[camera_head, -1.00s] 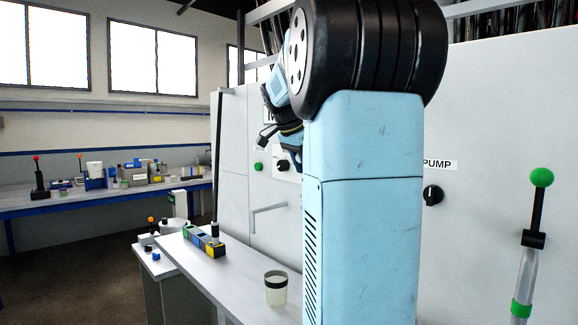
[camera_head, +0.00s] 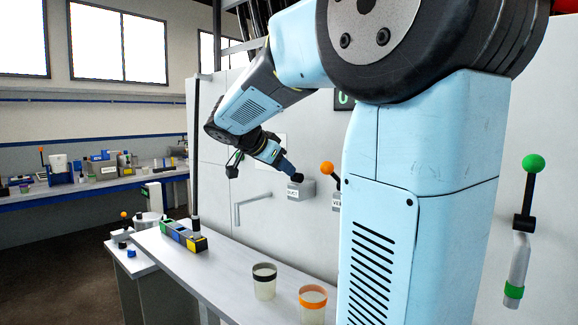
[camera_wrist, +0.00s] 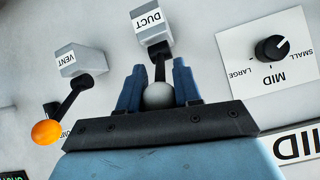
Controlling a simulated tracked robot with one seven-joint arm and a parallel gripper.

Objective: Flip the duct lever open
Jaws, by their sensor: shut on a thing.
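The duct lever has a short black stem and a grey ball knob (camera_wrist: 158,96). It comes out of a grey housing (camera_wrist: 151,35) labelled DUCT, mounted on the wall panel. In the head view the DUCT housing (camera_head: 300,189) is just below and beside my gripper (camera_head: 289,171). In the wrist view my gripper (camera_wrist: 158,79) has its two blue fingers on either side of the grey knob, shut on it. In the head view the knob is hidden by the fingers.
The VENT lever with an orange knob (camera_wrist: 46,132) sits close beside the duct lever. A black MID dial (camera_wrist: 272,49) is on the other side. Below are a bench (camera_head: 225,262), a black-banded cup (camera_head: 264,283), an orange-banded cup (camera_head: 312,304) and a bar handle (camera_head: 240,208).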

